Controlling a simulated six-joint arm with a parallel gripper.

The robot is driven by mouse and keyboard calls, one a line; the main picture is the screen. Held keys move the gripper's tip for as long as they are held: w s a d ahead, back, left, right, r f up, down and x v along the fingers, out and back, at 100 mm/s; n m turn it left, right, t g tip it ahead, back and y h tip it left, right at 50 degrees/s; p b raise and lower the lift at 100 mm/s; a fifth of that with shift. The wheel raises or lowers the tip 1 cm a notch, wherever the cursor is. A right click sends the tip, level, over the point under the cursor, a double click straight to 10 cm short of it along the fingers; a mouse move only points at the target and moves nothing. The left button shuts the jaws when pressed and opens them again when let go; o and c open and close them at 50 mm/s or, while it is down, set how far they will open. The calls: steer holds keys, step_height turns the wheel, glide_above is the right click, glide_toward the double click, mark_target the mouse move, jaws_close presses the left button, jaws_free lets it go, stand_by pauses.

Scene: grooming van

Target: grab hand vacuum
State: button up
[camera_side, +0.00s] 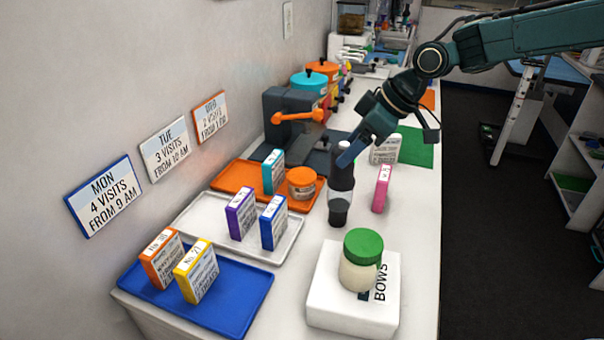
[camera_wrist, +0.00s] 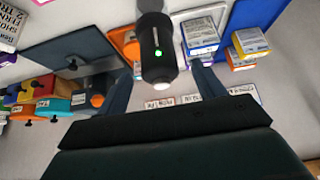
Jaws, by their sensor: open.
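The hand vacuum (camera_side: 341,182) is a dark upright cylinder with a clear grey lower end, standing on the white counter in the side view. In the wrist view its black body (camera_wrist: 158,55) shows a green light and sits between my two fingers. My gripper (camera_side: 352,153) reaches down from the upper right to the vacuum's top. It is open, with a finger on each side of the vacuum in the wrist view (camera_wrist: 162,80). I cannot tell whether either finger touches it; the far finger is hidden in the side view.
A pink box (camera_side: 381,188) stands close right of the vacuum. An orange tray (camera_side: 232,178), a white tray (camera_side: 195,217) and a blue tray (camera_side: 235,308) hold boxes on the left. A green-lidded jar (camera_side: 362,262) sits on a white block (camera_side: 330,300) in front.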

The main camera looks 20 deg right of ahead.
mark_target(340, 188)
steer(key=shift+x, duration=1.6)
steer(key=shift+r, duration=0.1)
jaws_close()
